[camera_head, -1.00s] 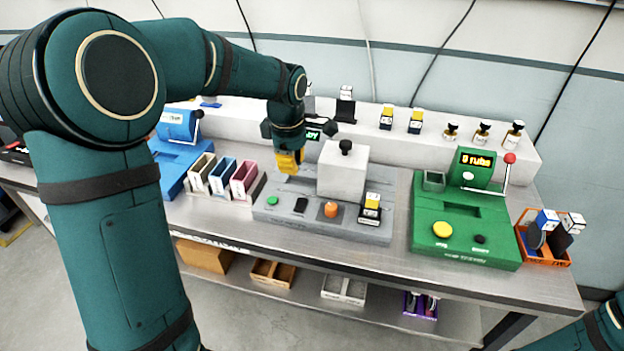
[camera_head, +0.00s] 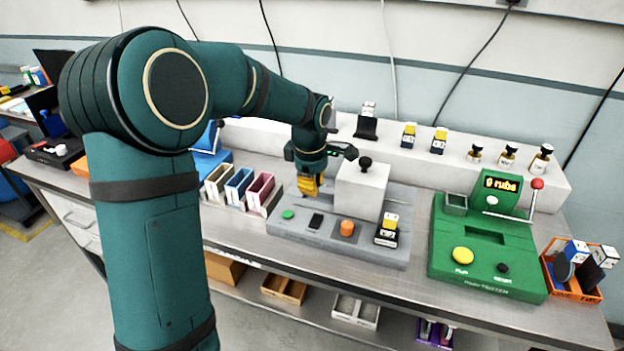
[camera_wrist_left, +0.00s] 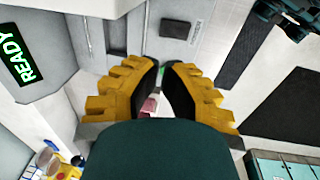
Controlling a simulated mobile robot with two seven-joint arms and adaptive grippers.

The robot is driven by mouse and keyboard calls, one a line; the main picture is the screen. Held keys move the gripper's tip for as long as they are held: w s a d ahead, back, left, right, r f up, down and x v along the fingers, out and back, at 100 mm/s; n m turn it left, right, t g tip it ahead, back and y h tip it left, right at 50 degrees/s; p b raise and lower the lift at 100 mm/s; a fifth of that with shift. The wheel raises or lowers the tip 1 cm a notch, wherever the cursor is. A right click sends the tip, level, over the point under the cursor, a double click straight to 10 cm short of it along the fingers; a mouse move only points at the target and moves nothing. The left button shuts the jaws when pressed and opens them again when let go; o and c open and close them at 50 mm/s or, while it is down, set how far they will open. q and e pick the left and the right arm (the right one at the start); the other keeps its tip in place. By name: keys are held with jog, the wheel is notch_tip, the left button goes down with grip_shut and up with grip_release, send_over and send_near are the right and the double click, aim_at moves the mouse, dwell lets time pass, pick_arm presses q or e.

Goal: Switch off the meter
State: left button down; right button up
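The grey meter unit (camera_head: 340,232) sits on the bench, with a green button (camera_head: 288,215), a black switch (camera_head: 316,221), an orange knob (camera_head: 347,228) and a raised block topped by a black knob (camera_head: 365,164). My left gripper (camera_head: 309,187) points down over its back left part, above the green button and black switch. In the left wrist view its yellow fingers (camera_wrist_left: 161,65) are drawn together at the tips, with nothing seen held. The black switch (camera_wrist_left: 176,28) and a lit READY display (camera_wrist_left: 27,57) also show there. My right gripper is out of view.
A green machine (camera_head: 485,245) reading "9 rubs" stands to the right, beside an orange crate (camera_head: 572,292). Coloured open bins (camera_head: 240,186) stand left of the grey unit. A white ledge (camera_head: 440,165) with stamps and small bottles runs behind.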

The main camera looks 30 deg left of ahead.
aim_at(314, 213)
pick_arm(q)
jog(key=f, duration=0.3)
jog(key=f+b, duration=0.1)
jog(key=f, duration=0.2)
jog(key=w+f+b, duration=0.1)
jog(key=f, duration=0.2)
jog(key=shift+a, duration=0.15)
